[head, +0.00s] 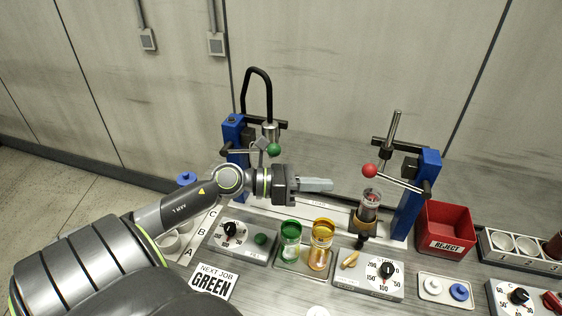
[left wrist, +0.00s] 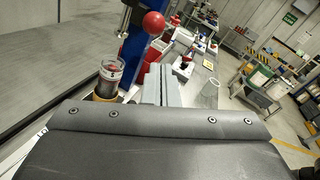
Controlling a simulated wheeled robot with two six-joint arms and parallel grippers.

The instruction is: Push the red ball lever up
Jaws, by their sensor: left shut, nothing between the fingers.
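The red ball lever (head: 369,171) is on the right blue post (head: 413,198); its rod runs from the ball down and right to the post. The red ball also shows at the top of the left wrist view (left wrist: 153,22). My left gripper (head: 331,185) is shut and empty, to the left of the red ball and a little lower in the picture, apart from it. In the left wrist view its shut fingers (left wrist: 160,85) point toward the area below the ball. My right gripper is not in view.
A glass cylinder (head: 370,198) stands below the red ball. A green ball lever (head: 274,150) is on the left blue post, close behind my left arm. Green (head: 290,240) and amber (head: 321,243) beakers stand in front. A red reject bin (head: 446,229) is at the right.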

